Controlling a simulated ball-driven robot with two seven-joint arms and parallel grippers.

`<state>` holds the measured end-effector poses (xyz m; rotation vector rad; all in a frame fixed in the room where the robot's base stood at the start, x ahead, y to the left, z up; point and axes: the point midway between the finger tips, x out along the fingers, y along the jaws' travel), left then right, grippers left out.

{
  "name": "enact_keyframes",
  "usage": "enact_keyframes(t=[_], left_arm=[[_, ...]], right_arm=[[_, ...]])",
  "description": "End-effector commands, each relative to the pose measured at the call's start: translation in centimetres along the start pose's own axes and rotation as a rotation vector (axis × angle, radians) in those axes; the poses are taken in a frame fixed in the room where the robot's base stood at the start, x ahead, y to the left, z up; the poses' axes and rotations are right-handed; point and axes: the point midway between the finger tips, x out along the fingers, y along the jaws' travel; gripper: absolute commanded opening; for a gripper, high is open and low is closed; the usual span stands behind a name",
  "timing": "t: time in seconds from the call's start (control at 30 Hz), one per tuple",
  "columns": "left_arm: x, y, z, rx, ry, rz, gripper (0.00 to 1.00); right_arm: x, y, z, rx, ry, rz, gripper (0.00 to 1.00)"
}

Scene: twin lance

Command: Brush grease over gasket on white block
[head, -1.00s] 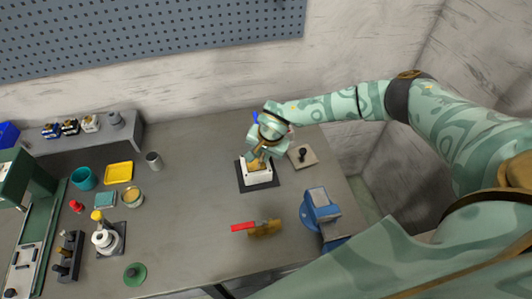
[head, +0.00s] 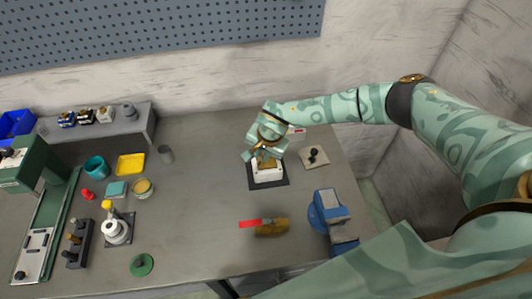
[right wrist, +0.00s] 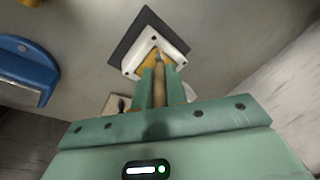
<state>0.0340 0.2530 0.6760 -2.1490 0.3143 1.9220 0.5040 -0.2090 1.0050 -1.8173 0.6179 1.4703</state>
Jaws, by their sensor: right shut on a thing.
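The white block (head: 268,176) stands on a dark square mat (head: 284,183) at the middle right of the bench. A yellow-tan gasket lies on its top; it shows in the right wrist view (right wrist: 148,53), partly covered. My right gripper (head: 264,157) is just above the block, pointing down. Its fingers (right wrist: 166,76) are shut on a slim tan brush handle (right wrist: 176,92), whose far end reaches over the block's near edge. The bristles are too small to make out, so I cannot tell if they touch the gasket. My left gripper is out of view.
A pale plate with a dark knob (head: 314,157) lies right of the block. Tins, trays and a white spool (head: 116,232) stand left. The bench between is clear.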

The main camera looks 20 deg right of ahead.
Motion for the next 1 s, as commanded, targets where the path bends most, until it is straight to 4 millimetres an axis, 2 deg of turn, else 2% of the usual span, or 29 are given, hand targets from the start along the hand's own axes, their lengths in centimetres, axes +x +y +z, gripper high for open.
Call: enact_keyframes(t=[0.33, 1.0], left_arm=[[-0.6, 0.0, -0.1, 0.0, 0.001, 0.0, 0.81], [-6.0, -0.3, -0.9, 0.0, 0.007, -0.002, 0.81]], right_arm=[[-0.6, -0.1, -0.1, 0.0, 0.0, 0.0, 0.0], [-6.8, -1.5, -0.7, 0.0, 0.0, 0.001, 0.0]])
